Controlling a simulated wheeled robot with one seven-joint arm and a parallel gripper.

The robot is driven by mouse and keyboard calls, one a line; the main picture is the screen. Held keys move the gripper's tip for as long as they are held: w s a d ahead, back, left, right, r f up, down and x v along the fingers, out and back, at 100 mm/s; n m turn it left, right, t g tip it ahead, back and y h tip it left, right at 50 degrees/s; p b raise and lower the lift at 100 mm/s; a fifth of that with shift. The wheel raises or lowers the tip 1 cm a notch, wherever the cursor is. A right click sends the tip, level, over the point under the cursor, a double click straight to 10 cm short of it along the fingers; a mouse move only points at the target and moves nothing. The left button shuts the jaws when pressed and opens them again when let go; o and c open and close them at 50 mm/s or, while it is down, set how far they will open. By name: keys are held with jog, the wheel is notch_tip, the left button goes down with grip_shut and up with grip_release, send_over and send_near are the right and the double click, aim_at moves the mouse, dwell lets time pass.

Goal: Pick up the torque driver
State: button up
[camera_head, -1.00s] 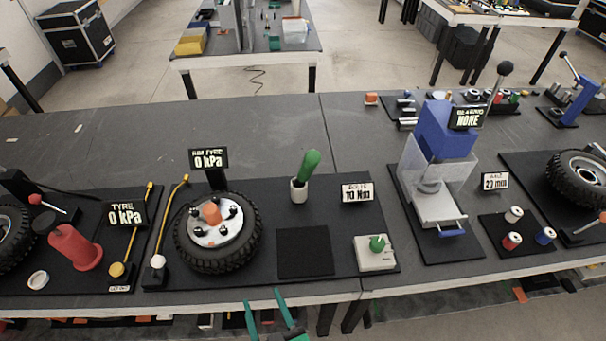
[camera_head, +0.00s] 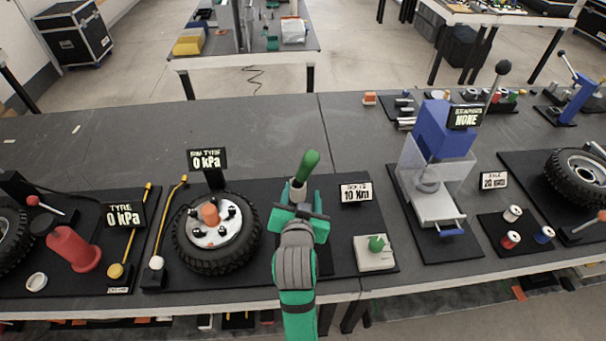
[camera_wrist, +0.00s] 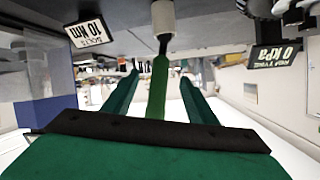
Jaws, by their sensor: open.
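The torque driver (camera_head: 308,165) has a green handle and stands upright, slightly tilted, in a white cup-like holder (camera_head: 296,193) on the black mat. My gripper (camera_head: 299,197) is just in front of the holder and partly hides it in the head view. In the wrist view, the picture is upside down and the driver's green handle (camera_wrist: 158,85) lies between the two open green fingers of my gripper (camera_wrist: 158,77). A gap shows on both sides of the handle. Whether the palm touches the handle cannot be told.
A wheel with a black tyre (camera_head: 218,261) lies left of my arm, with a "0 kPa" sign (camera_head: 207,159) behind it. A "10 Nm" sign (camera_head: 356,192) stands to the right. A white box with a green knob (camera_head: 376,243) is at front right.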

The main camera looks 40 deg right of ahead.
aim_at(302, 178)
jog(key=x, duration=1.1)
jog(key=shift+r, duration=0.2)
jog(key=shift+r, duration=0.1)
grip_shut()
